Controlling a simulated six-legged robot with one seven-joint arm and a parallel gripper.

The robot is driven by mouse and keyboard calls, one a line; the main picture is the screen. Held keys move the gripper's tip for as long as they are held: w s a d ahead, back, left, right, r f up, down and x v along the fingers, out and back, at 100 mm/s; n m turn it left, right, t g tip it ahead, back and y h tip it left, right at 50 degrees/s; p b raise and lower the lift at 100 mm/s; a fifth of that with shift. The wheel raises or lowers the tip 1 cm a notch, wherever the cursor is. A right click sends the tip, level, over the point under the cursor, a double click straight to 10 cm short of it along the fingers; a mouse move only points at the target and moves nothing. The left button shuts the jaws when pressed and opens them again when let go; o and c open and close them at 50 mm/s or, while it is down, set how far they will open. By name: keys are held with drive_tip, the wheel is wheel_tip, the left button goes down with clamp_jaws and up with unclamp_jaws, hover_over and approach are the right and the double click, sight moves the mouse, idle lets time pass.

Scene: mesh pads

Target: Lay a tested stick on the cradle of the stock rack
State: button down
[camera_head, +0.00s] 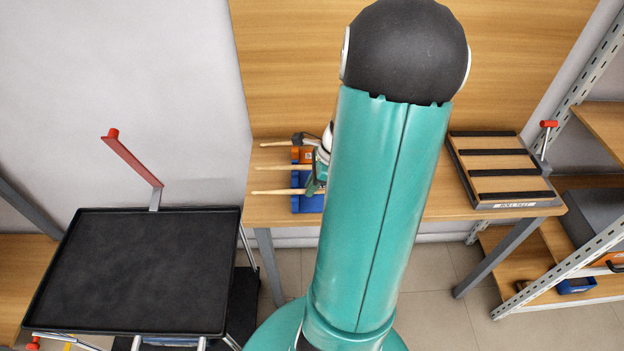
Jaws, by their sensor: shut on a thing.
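My gripper (316,165) is at the left edge of my arm, over the bench, and is mostly hidden behind the arm. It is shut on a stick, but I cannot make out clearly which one. Three pale wooden sticks show their left ends side by side: a far stick (274,144), a middle stick (276,168) and a near stick (274,192). The stock rack (304,203), blue with an orange part behind, is below them, and its right side is hidden. At the right end of the bench lies a slatted board (500,165) with a label that seems to read "ROLL TEST"; its slats look bare.
The wooden bench (275,212) has a tall wooden back panel (290,60). A black tray table (130,275) with a red-topped bar (132,158) stands at the left, its top empty. Metal shelving (590,150) stands at the right. Tiled floor lies in front.

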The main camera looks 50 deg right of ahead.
drive_tip(key=shift+f, duration=0.1)
drive_tip(key=c, duration=1.4)
unclamp_jaws()
drive_tip(key=shift+o, duration=0.2)
drive_tip(key=v, duration=1.3)
drive_tip(key=shift+r, duration=0.35)
drive_tip(key=shift+s, duration=0.25)
